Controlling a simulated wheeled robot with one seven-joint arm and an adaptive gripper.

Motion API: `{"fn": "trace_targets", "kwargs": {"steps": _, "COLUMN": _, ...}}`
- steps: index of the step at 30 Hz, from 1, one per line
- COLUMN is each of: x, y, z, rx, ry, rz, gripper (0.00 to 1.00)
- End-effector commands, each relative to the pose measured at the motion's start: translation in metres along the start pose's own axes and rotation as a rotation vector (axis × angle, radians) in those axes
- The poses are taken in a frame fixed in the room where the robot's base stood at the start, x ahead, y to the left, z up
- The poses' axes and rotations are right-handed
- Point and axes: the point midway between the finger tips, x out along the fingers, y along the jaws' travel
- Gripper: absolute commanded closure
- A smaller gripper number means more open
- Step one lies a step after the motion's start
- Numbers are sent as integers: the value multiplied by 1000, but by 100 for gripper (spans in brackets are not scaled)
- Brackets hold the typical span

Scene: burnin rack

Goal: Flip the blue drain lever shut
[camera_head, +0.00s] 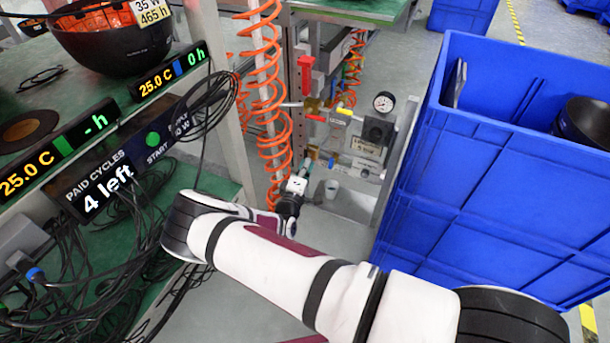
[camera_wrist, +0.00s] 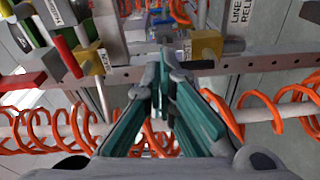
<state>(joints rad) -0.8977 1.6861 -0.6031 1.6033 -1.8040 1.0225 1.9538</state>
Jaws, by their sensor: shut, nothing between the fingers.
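The drain lever is hard to make out. A small blue piece (camera_head: 331,163) shows low on the pipework in the head view, beside a brass fitting (camera_head: 312,152), and may be the lever. I cannot tell its exact position. My gripper (camera_head: 306,168) reaches in from the front, its teal fingers close to that fitting and partly hiding it. In the wrist view my gripper (camera_wrist: 166,72) has its fingertips together and nothing between them. A brass valve body (camera_wrist: 205,45) lies just beyond the tips, to the right. No contact with a lever is visible.
Orange coiled hoses (camera_head: 268,100) hang left of the pipework. A red lever (camera_head: 305,75), a yellow lever (camera_head: 344,111) and a gauge (camera_head: 384,102) sit above. A blue crate (camera_head: 480,190) stands right, close to my arm. A green bench with cables (camera_head: 110,250) stands left.

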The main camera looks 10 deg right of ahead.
Motion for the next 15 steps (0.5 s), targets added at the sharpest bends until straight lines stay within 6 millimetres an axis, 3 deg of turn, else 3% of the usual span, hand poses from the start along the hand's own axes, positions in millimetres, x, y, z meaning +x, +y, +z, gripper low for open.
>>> {"fn": "trace_targets", "kwargs": {"steps": 8, "x": 55, "y": -2, "z": 1, "rx": 0, "ry": 0, "rz": 2, "gripper": 100}}
{"fn": "trace_targets", "kwargs": {"steps": 15, "x": 40, "y": -1, "z": 31, "rx": -4, "ry": 0, "rz": 1, "gripper": 100}}
